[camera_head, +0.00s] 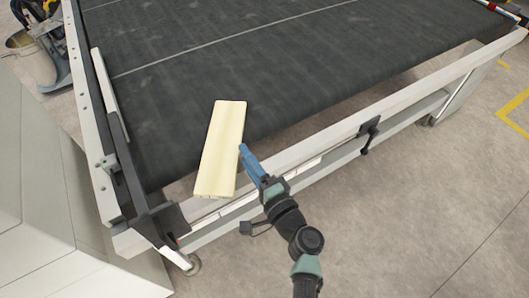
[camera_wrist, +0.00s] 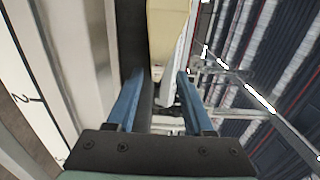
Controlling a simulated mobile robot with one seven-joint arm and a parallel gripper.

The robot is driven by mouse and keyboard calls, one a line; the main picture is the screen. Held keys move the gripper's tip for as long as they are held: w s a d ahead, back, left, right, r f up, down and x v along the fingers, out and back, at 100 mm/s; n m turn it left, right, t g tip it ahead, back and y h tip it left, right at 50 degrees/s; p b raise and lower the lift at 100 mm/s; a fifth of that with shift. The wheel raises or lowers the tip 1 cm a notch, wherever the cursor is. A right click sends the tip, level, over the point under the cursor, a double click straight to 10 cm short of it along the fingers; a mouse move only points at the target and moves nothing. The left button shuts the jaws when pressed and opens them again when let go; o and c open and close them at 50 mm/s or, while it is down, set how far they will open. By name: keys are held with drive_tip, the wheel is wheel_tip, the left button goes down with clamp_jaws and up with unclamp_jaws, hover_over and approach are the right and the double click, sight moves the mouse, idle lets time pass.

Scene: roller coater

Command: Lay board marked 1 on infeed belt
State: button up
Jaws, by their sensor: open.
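A long pale cream board (camera_head: 221,150) extends over the near left corner of the dark infeed belt (camera_head: 290,65), its near end reaching over the front rail. No number is readable on it, and I cannot tell whether it lies fully flat on the belt. My gripper (camera_head: 244,150) is at the board's right side, with blue fingers pointing toward the belt. In the wrist view the fingers (camera_wrist: 169,74) are apart with nothing clearly between them. The board (camera_wrist: 168,35) shows just beyond the fingertips there.
A pale side rail (camera_head: 85,110) bounds the belt on the left, and a light front rail (camera_head: 400,105) runs along its near edge. A black clamp (camera_head: 368,133) sits on the front rail. In the wrist view a pale surface marked 2 (camera_wrist: 28,98) shows at left.

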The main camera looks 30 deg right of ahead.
drive_tip(key=s+b, duration=0.1)
drive_tip(key=s, duration=0.8)
drive_tip(key=shift+s+d, duration=0.15)
drive_tip(key=shift+s, duration=0.05)
